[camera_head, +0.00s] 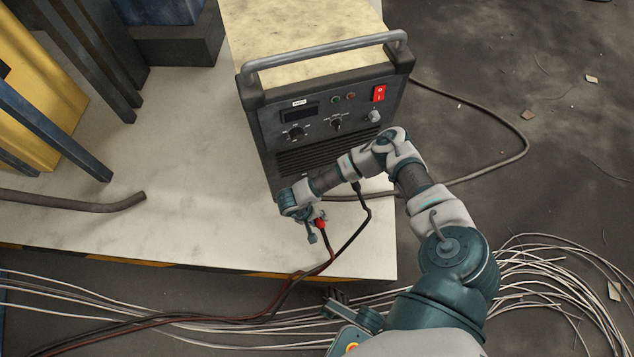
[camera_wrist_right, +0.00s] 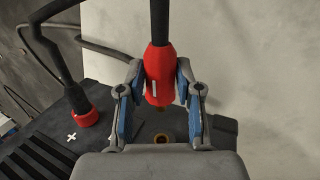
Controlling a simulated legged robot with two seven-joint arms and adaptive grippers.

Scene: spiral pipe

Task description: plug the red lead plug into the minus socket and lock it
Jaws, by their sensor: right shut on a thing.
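My right gripper (camera_head: 314,226) is in front of the lower left part of the grey power unit (camera_head: 325,120). In the right wrist view the fingers (camera_wrist_right: 160,78) are shut around the red lead plug (camera_wrist_right: 160,60), whose black cable runs upward. The plug also shows red in the head view (camera_head: 320,223). Its lower end is just above a round brass-rimmed socket (camera_wrist_right: 162,138) in the wrist view, apparently apart from it. No minus mark shows there; the gripper body hides part of the panel.
A second red plug (camera_wrist_right: 88,118) with a black cable sits on the panel beside a white plus mark (camera_wrist_right: 71,137). Loose cables (camera_head: 130,315) run along the floor by the platform edge.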

